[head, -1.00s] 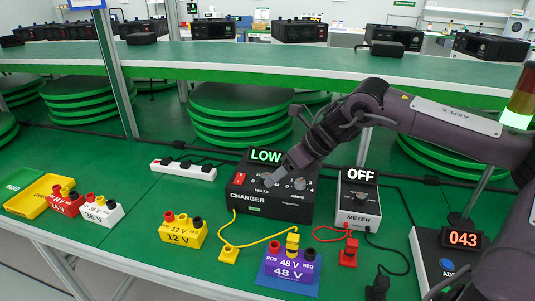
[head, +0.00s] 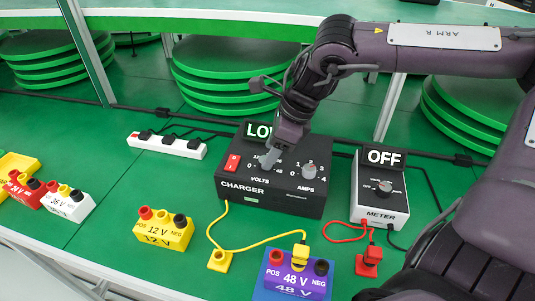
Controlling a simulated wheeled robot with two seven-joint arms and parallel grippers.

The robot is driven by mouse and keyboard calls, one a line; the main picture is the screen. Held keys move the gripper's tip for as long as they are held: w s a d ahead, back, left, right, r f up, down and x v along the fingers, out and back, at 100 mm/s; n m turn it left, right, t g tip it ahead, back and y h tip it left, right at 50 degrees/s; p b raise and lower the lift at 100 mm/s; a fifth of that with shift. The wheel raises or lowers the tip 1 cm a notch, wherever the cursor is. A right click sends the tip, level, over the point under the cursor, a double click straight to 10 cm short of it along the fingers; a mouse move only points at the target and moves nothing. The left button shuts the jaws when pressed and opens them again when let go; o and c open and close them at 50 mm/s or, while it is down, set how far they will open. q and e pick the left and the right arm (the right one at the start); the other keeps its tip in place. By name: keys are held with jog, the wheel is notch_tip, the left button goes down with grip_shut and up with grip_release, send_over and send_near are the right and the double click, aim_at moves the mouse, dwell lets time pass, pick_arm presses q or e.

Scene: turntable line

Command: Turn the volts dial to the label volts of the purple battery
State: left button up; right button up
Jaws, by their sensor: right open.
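The black charger (head: 232,199) stands on the green table with a sign above it, partly hidden by my arm, reading "LO". Its volts dial (head: 268,159) is at my right gripper (head: 273,154), whose fingers are open around or right at the knob; contact cannot be told. The gripper hides part of the volts scale. The amps dial (head: 310,171) is to the right. The purple battery (head: 285,278) carries the label 48 V and stands in front of the charger. A yellow plug (head: 300,255) sits on its middle post. My left gripper is not in view.
The meter (head: 380,203), reading OFF, stands right of the charger, with a red clip (head: 369,262) before it. A yellow 12 V battery (head: 162,232), a white 36 V battery (head: 68,204) and a red battery (head: 24,189) are left. A power strip (head: 166,145) lies behind.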

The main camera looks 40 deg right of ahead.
jog(key=shift+x, duration=1.25)
jog(key=shift+w, duration=0.1)
jog(key=shift+c, duration=0.2)
jog(key=c, duration=0.9)
